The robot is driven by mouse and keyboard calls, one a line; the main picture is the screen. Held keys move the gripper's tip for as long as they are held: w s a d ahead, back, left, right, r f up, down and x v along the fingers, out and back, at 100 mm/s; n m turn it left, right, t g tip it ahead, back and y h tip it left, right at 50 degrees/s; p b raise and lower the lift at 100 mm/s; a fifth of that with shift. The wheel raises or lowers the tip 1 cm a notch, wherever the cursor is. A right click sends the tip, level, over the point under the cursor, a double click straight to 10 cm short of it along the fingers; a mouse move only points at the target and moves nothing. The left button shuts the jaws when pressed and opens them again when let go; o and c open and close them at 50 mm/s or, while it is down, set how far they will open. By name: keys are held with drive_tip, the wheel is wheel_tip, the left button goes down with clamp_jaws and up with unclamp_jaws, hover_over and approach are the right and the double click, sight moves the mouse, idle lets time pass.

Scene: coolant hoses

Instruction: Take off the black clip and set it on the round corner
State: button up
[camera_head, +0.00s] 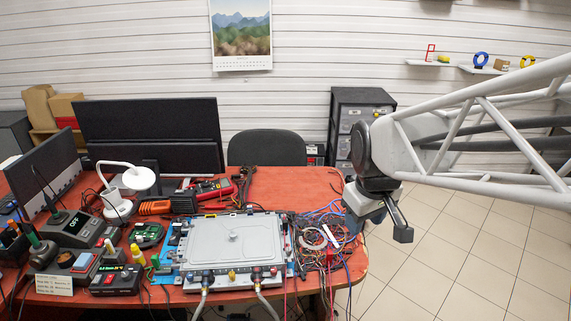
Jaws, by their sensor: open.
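A grey cold plate (235,240) lies on the red table, with a row of fittings along its front edge. Two grey hoses, the left one (203,300) and the right one (265,302), run from these fittings toward the table's front. I cannot make out the black clip at this size. The round corner cannot be told apart either. My gripper (378,230) is open, beyond the table's right edge and well to the right of the plate. Nothing shows between its fingers.
Tangled wires (322,238) lie right of the plate. A white lamp (138,178), a red multimeter (213,189) and several instruments crowd the left and back. A black monitor (150,125) stands behind. A bare strip of red table (295,185) shows at the back right.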

drive_tip(key=w+a+f+n, duration=0.3)
drive_tip(key=w+n, duration=0.1)
drive_tip(key=w, duration=0.5)
drive_tip(key=n+g, duration=0.2)
drive_tip(key=n, duration=0.8)
hover_over(286, 222)
wheel_tip(286, 222, down, 19)
drive_tip(key=shift+r, duration=0.15)
drive_tip(key=shift+f, duration=1.25)
drive_tip(key=shift+f, duration=0.1)
